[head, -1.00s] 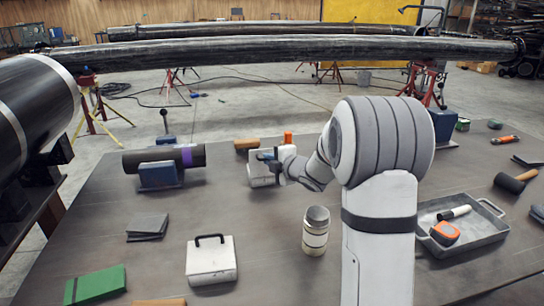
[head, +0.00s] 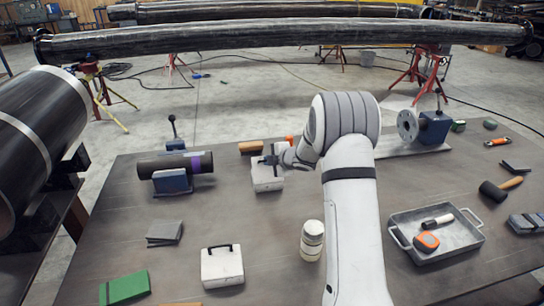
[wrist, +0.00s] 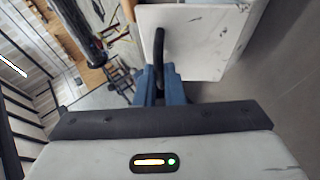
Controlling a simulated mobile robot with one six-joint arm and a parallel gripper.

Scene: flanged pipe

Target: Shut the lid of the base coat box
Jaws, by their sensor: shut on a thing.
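A white box (head: 267,184) with a dark handle stands at the far middle of the table. My gripper (head: 270,160) is at its top. In the wrist view, the blue fingers of my gripper (wrist: 161,88) are closed around the black handle (wrist: 159,48) on the white lid (wrist: 190,42). The fingers partly hide the handle. How far the lid stands open I cannot tell. A similar white box (head: 222,268) with a black handle stands at the front and looks closed. No label is readable on either box, so I cannot tell which is the base coat one.
A dark pipe piece on a blue support (head: 172,182) stands left of the far box. A brown block (head: 250,147) and an orange item are just behind it. A cream can (head: 312,240) stands near my arm. A grey tray (head: 458,256) with tools is at right.

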